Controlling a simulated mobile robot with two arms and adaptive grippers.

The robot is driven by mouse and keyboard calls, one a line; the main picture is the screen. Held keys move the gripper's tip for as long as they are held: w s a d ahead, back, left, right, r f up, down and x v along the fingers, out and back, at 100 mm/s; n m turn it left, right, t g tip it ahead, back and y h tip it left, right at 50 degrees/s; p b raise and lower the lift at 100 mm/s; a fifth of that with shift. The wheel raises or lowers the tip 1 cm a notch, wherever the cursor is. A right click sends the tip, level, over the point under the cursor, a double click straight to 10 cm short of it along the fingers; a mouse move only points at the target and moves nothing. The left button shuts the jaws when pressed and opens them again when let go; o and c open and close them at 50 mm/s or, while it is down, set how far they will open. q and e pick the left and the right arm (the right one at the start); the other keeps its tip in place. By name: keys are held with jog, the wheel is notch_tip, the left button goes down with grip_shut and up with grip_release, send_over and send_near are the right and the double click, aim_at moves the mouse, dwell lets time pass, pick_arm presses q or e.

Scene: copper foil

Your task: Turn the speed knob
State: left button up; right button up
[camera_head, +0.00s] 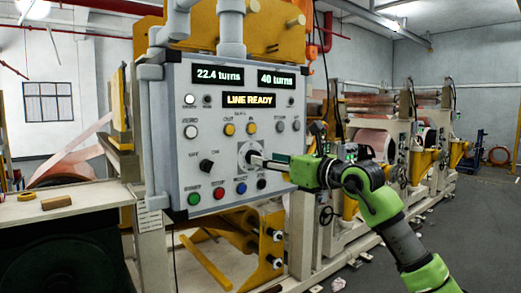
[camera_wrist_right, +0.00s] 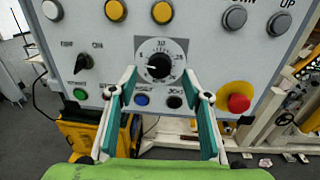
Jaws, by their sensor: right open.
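The speed knob (camera_wrist_right: 158,65) is a round black knob with a white pointer mark on a square dial plate, in the upper middle of the right wrist view. My right gripper (camera_wrist_right: 160,82) is open, with its two teal-lined fingers on either side just below the knob in that view. Whether the fingers touch the panel or knob I cannot tell. In the head view my right gripper (camera_head: 256,158) reaches in from the right to the dial plate (camera_head: 246,149) and largely hides the knob. My left gripper is not in view.
The grey control panel (camera_head: 168,180) has displays reading "22.4 turns", "40 turns" and "LINE READY". A black selector switch (camera_head: 206,165) sits left of the dial. A red mushroom button (camera_wrist_right: 238,102) is close to the right finger. Small buttons lie below the dial, including a blue one (camera_wrist_right: 142,99).

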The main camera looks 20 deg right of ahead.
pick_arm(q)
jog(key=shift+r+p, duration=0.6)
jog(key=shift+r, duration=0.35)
pick_arm(e)
jog(key=x, duration=0.4)
jog(key=shift+w, duration=0.1)
jog(key=c, duration=1.1)
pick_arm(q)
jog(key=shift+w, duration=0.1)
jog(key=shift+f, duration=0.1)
